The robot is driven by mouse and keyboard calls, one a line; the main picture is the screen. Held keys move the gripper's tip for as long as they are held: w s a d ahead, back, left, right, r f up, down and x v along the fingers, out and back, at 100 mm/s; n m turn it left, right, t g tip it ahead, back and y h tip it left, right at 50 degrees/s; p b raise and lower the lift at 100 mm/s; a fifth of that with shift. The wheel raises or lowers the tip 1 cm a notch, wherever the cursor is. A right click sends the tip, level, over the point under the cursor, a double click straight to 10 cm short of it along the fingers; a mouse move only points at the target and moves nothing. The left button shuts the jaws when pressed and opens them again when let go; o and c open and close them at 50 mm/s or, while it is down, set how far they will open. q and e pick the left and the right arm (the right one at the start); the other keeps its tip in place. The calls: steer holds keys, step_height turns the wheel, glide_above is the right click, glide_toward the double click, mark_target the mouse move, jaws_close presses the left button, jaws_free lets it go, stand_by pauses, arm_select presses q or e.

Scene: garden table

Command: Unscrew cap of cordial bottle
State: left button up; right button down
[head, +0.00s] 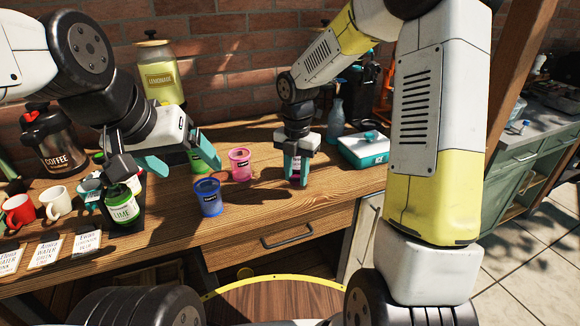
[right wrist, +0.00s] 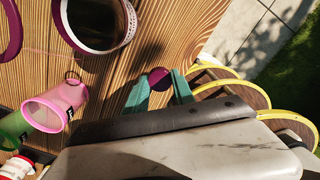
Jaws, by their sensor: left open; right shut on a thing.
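My right gripper (head: 296,178) reaches down to the wooden table and is shut on a small dark red bottle with a pale label (head: 297,173), which stands upright between the teal fingers. In the right wrist view a round purple top (right wrist: 158,76) shows between the fingertips; I cannot tell whether it is a separate cap. My left gripper (head: 190,168) is open and empty, above the table to the left, apart from that bottle. A bottle labelled LIME (head: 122,208) stands in a dark holder below and left of my left gripper; its top is partly hidden.
A blue cup (head: 208,198), a pink cup (head: 240,163) and a green cup (head: 198,160) stand between my grippers. An ice box (head: 364,150) and a blue spray bottle (head: 336,117) are to the right. Mugs (head: 57,202), cards (head: 45,252) and a coffee pot (head: 58,148) fill the left.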

mark_target(295, 178)
steer(key=w, duration=0.3)
steer(key=shift+w+f, duration=0.15)
steer(key=shift+f, duration=1.75)
steer(key=shift+f, duration=0.15)
steer(key=c, duration=1.1)
jaws_free()
steer(key=shift+o, duration=0.2)
